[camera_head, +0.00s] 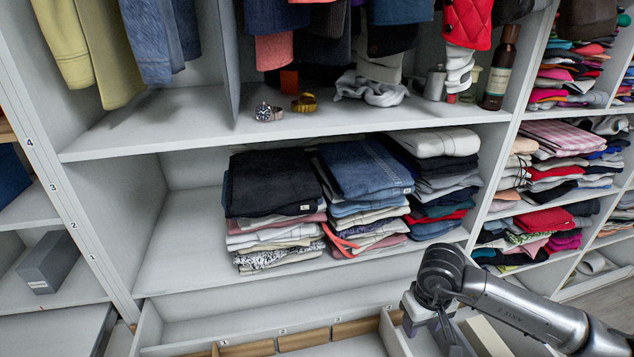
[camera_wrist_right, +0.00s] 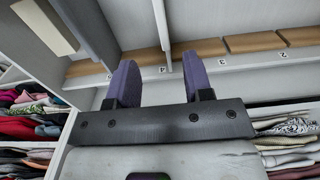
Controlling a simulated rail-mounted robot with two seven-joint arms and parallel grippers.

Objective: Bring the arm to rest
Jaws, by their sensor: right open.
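My right arm (camera_head: 505,308) comes in from the lower right in the head view. Its wrist bends down in front of the low open compartment, below the folded clothes. In the right wrist view my right gripper (camera_wrist_right: 157,72) has its two purple finger pads apart, with nothing between them. In the head view the fingertips are not clearly visible. My left gripper is not in view.
A watch (camera_head: 268,112), a gold item (camera_head: 305,103) and a brown bottle (camera_head: 501,68) stand above. Brown boxes (camera_head: 303,340) line the low compartment near my gripper. Upright dividers stand close by.

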